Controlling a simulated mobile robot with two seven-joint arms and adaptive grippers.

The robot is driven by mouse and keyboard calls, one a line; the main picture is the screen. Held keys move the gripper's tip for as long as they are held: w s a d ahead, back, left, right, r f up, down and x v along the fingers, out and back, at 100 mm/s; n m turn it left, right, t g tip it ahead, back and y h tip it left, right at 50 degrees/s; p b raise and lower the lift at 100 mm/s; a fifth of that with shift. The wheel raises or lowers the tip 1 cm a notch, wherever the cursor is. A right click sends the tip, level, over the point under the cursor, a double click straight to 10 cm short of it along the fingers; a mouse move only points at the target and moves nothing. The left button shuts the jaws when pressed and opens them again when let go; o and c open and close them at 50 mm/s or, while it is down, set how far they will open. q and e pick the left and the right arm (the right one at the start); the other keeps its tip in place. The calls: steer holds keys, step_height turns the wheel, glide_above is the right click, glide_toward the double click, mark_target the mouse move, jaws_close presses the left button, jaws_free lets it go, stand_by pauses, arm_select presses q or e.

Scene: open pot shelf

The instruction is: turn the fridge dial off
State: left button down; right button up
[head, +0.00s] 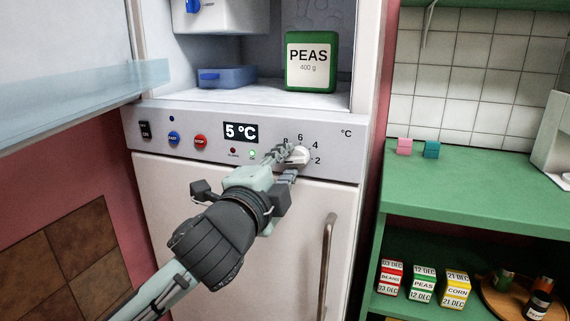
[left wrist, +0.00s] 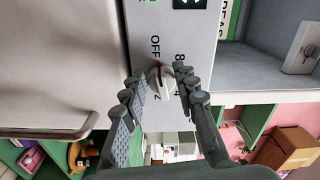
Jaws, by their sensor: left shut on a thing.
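The fridge dial (head: 299,155) is a pale round knob on the fridge's control panel, with the numbers 8, 6, 4 and 2 around it. It also shows in the left wrist view (left wrist: 160,82), where a red mark on it points towards the side between OFF and 8. My left gripper (head: 285,162) is at the panel with its fingers on either side of the dial, shut on it. The fingers hide part of the dial and the OFF label in the head view. My right gripper is not in view.
The display (head: 240,132) reads 5 °C. Blue and red buttons (head: 200,141) sit to its left. The upper compartment is open, with a green PEAS box (head: 311,62) and a blue container (head: 228,77) inside. A vertical handle (head: 327,260) is on the lower door. A green shelf (head: 480,190) stands right.

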arm_select(q)
steer(key=c, duration=1.2)
jaws_free()
steer(key=shift+o, duration=0.2)
steer(key=v, duration=0.7)
steer(key=shift+s, duration=0.3)
steer(key=w+a+f+n+g+y, duration=0.1)
steer(key=a+f+n+g+y, duration=0.35)
steer(key=f, duration=1.15)
steer(key=a+f+n+g+y, duration=0.1)
steer(key=a+f+n+g, duration=0.2)
steer(key=a+f+n, duration=0.85)
steer(key=s+a+f+n+g, duration=0.1)
steer(key=s+a+f+g, duration=0.2)
steer(key=s+f, duration=0.7)
steer(key=s+a+f+g+y, duration=0.1)
steer(key=s+a+f+g, duration=0.2)
steer(key=s+f, duration=0.8)
step_height(320, 180, down, 8)
steer(key=shift+s+a+f+n+g, duration=0.1)
steer(key=shift+s+a+n+g, duration=0.1)
steer(key=shift+a+n+g, duration=0.25)
